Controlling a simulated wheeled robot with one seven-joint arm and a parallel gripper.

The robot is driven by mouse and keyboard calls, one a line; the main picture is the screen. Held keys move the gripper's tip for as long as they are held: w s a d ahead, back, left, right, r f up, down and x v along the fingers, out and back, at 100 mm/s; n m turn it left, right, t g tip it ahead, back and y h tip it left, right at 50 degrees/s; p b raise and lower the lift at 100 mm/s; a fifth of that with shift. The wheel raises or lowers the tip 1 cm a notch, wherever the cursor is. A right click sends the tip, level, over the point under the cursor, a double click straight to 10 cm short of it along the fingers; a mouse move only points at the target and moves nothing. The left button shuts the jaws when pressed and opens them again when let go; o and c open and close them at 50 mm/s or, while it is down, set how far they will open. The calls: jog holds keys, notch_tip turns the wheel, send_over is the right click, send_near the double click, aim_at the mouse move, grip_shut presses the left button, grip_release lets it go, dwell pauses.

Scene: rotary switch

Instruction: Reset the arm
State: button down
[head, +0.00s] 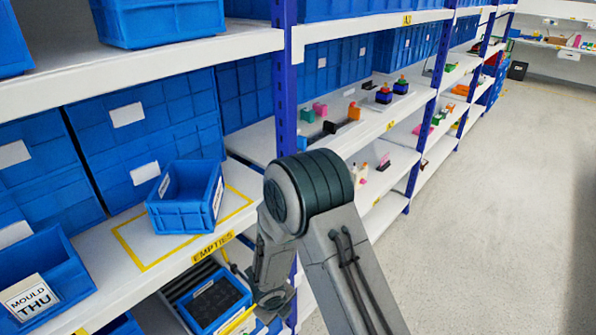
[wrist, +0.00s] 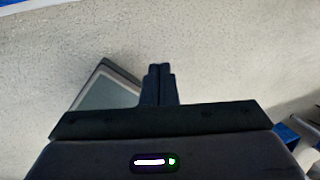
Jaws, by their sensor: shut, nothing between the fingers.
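My arm (head: 308,192) rises from the bottom of the head view, bends at a dark ribbed joint and drops down in front of the shelving. Its lower end (head: 272,292) is near a lower shelf, and my gripper cannot be made out there. In the wrist view my gripper (wrist: 159,68) has its two dark fingers together and empty, over pale speckled floor. No rotary switch can be made out in either view.
A blue bin (head: 185,212) sits inside a yellow outline on the shelf marked EMPTIES. Another blue bin (head: 62,262) with a MOULD THU card is at lower left. A dark-framed panel (wrist: 110,90) lies behind the fingers. The aisle floor (head: 490,210) at right is clear.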

jog(key=d+r+m+t+h, duration=0.1)
jog(key=d+r+m, duration=0.7)
jog(key=r+m, duration=0.3)
jog(key=d+r+m+h, duration=0.1)
jog(key=d+r+m, duration=0.6)
jog(key=r+m, duration=0.3)
jog(key=s+d+r+m+y, duration=0.1)
jog(key=s+d+r+m, duration=0.1)
jog(key=s+r+m, duration=0.4)
jog(key=s+d+r+m+y, duration=0.1)
jog(key=s+d+r+m, duration=0.2)
jog(key=s+r+m, duration=0.3)
jog(key=s+m, duration=0.5)
jog(key=m, duration=0.7)
jog(key=shift+s+g+y, duration=0.3)
jog(key=shift+s+y, duration=0.05)
jog(key=shift+y, duration=0.05)
jog(key=shift+d, duration=0.25)
